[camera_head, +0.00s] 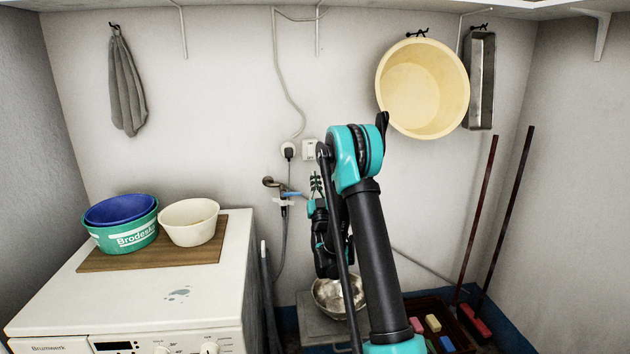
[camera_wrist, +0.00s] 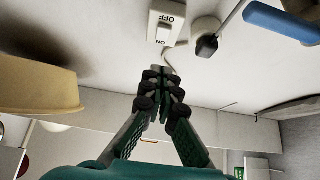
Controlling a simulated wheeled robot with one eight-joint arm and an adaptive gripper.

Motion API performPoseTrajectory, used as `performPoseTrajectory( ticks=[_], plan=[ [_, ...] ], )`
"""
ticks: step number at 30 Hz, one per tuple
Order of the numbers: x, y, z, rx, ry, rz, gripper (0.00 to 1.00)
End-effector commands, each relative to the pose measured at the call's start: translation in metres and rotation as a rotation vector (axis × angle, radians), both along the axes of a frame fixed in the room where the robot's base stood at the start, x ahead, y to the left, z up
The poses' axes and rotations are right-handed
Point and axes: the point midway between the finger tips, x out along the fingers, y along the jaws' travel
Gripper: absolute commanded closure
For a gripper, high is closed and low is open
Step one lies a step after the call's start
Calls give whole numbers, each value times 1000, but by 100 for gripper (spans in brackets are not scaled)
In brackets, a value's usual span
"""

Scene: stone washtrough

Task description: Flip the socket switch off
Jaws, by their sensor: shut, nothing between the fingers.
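The socket switch (camera_head: 309,149) is a small white wall plate beside the socket with a plug (camera_head: 288,151), partly hidden behind my arm. In the wrist view the switch (camera_wrist: 166,22) appears upside down at the top, with OFF and ON lettering; which way its rocker is tipped I cannot tell. My gripper (camera_head: 316,183) is in front of the wall, just below the switch in the head view. In the wrist view my gripper (camera_wrist: 163,76) is shut and empty, its fingertips pointing at the switch with a gap between them.
A tap with a blue handle (camera_head: 291,194) sits below the socket; its handle (camera_wrist: 280,22) shows at the wrist view's top right. The black plug (camera_wrist: 207,45) is close to the switch. A yellow basin (camera_head: 410,85) hangs at right. A washing machine (camera_head: 190,290) stands at left.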

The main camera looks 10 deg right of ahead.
Motion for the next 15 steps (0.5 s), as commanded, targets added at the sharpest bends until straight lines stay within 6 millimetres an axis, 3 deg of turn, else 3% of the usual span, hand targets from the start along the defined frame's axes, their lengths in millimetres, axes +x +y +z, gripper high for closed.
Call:
performPoseTrajectory(
  ticks=[11,15],
  plan=[
    [59,0,44,0,0,-1,100],
    [80,0,38,0,0,-1,100]
  ],
)
